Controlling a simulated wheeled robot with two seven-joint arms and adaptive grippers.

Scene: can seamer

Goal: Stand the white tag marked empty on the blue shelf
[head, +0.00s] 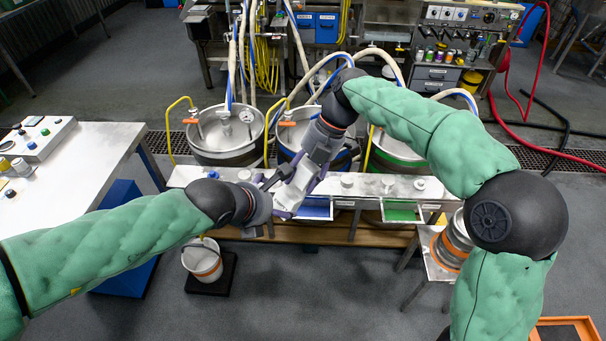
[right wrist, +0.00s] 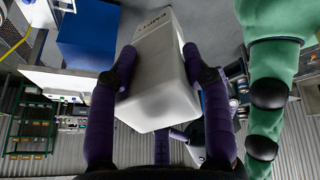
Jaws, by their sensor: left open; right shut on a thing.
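The white tag (head: 297,187) is a pale block held in my right gripper (head: 300,180), above the front edge of the bench. In the right wrist view the white tag (right wrist: 158,75) sits between the two purple fingers, with dark lettering on its far face that seems to read EMPTY. My left gripper (head: 273,198) is open just left of the tag; I cannot tell whether it touches it. The blue shelf (head: 317,210) is a white-rimmed bay on the bench front, just below and right of the tag, partly hidden by my right gripper.
A green shelf (head: 402,212) lies to the right of the blue one. Several steel vats (head: 222,140) with hoses stand behind the bench ledge (head: 380,184). A white bucket (head: 202,258) stands on the floor below. A control box (head: 38,137) is on the left table.

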